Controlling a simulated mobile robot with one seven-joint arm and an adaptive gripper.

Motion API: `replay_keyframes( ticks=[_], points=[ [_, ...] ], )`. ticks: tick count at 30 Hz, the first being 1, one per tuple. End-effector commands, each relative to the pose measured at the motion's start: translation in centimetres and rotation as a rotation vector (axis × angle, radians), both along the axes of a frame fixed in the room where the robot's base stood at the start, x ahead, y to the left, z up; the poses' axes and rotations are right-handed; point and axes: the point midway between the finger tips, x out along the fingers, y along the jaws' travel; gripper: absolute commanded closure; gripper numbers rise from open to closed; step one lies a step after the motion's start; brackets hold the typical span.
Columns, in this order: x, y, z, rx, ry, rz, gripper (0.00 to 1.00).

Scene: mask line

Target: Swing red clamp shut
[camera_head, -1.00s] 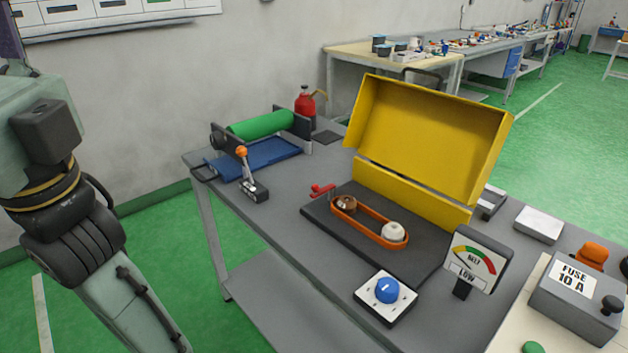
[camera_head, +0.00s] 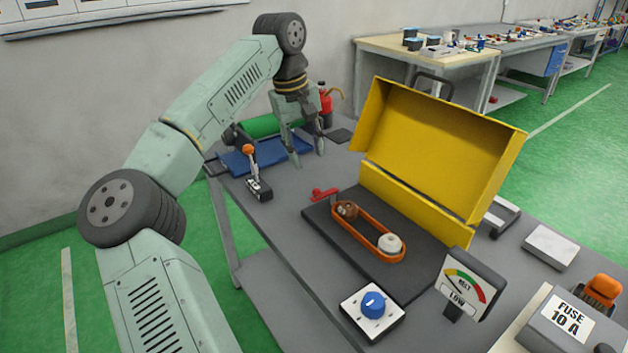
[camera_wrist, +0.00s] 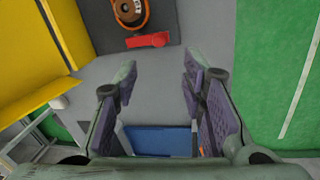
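The red clamp (camera_head: 322,194) is a small red lever at the back left corner of the dark base plate (camera_head: 408,284), beside the brown pulley (camera_head: 347,210). In the wrist view the red clamp (camera_wrist: 148,40) lies ahead of the fingertips, close to the brown pulley (camera_wrist: 130,10) and the orange belt. My gripper (camera_head: 309,160) points down above the back left part of the bench, behind and left of the clamp and apart from it. Its fingers (camera_wrist: 158,78) are spread wide with nothing between them.
A raised yellow cover (camera_head: 440,145) stands behind the plate. An orange-knobbed lever (camera_head: 250,165) and a blue tray (camera_head: 245,158) with a green roller are at the left. A blue knob (camera_head: 372,304) and a belt gauge (camera_head: 469,285) are in front. Bare bench lies between gripper and clamp.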

Motion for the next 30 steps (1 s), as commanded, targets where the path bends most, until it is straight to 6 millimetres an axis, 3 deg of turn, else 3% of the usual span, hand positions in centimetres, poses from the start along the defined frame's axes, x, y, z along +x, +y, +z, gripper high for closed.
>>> replay_keyframes(
  ticks=[12, 18, 30],
  points=[
    [0.5, -1.4, -6.9, -0.006, 0.003, -0.003, 0.62],
    [0.7, -1.9, -9.4, -0.007, 0.001, -0.002, 0.62],
    [0.8, -2.0, -10.2, -0.006, -0.001, -0.001, 0.62]
  ],
)
